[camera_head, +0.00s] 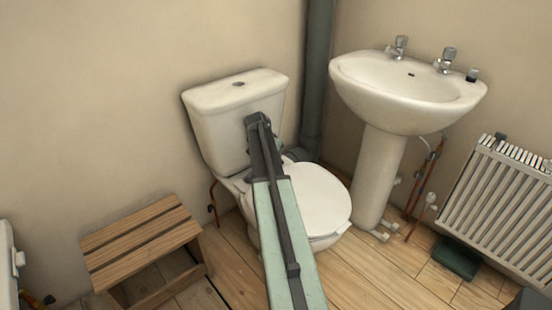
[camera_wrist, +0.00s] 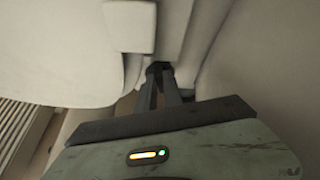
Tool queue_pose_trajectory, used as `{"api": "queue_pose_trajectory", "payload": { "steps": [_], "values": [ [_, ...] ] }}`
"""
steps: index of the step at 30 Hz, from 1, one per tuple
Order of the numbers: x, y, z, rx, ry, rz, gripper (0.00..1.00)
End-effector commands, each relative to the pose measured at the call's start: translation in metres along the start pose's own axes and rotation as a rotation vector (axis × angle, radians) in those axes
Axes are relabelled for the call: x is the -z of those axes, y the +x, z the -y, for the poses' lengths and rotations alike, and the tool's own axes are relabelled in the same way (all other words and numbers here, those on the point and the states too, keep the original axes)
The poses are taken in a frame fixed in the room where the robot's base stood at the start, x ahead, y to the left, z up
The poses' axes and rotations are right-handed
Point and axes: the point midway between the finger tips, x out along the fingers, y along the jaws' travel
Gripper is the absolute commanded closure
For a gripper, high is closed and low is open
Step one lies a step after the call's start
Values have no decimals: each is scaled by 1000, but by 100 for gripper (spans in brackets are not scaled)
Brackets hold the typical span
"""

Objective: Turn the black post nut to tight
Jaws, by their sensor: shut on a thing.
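My gripper (camera_wrist: 159,76) shows in the wrist view, its two dark fingers reaching up into a narrow gap between white surfaces of the toilet. The fingertips are shut on a small dark piece, the black post nut (camera_wrist: 158,67), beneath a white block. Only a little of the nut shows; its thread and how far it is turned are hidden. In the head view my arm reaches over the toilet (camera_head: 318,195) to the back of the seat, in front of the cistern (camera_head: 222,122). The nut and my fingertips cannot be made out there.
A wooden step (camera_head: 140,240) stands left of the toilet. A pedestal basin (camera_head: 400,90) and a radiator (camera_head: 500,195) are at the right. A dark vertical pipe (camera_head: 316,80) rises behind the toilet. White ceramic closes in around my fingers; some floor is clear in front.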

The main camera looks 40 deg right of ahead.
Motion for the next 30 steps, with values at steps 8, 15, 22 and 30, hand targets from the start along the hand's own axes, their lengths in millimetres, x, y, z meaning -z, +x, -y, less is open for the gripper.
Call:
{"api": "queue_pose_trajectory", "payload": {
  "steps": [8, 15, 22, 30],
  "values": [
    [0, 1, 2, -15, 35, 0, 100],
    [0, 1, 2, -16, 36, 0, 100],
    [0, 1, 1, -16, 35, 0, 66],
    [0, 0, 1, -17, 35, 0, 66]
  ]
}}
